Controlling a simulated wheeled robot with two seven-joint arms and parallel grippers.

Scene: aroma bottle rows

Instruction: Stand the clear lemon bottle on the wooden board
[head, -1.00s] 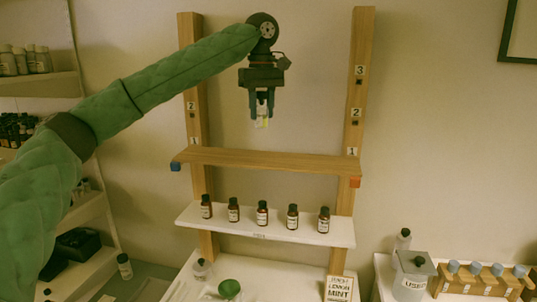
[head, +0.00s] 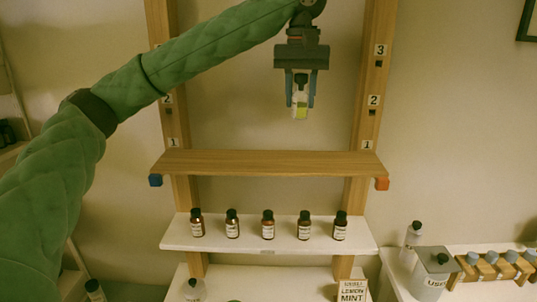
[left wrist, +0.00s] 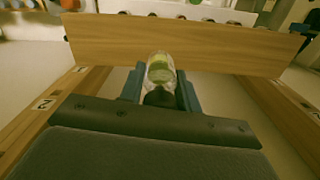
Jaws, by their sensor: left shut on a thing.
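The clear lemon bottle (head: 300,103) has a black cap and a yellow-green label. My left gripper (head: 300,92) is shut on it and holds it upright in the air, above the wooden board (head: 270,163). A clear gap shows between the bottle and the board. The board is bare and spans the two wooden posts. In the left wrist view the bottle (left wrist: 160,68) sits between the fingers (left wrist: 160,90), with the board (left wrist: 185,42) beyond it. My right gripper is in neither view.
A white shelf (head: 270,246) below the board holds several brown bottles. Posts (head: 372,100) flank the board, with a blue block (head: 155,180) and an orange block (head: 382,183) at its ends. A lemon mint card (head: 352,291) stands lower down.

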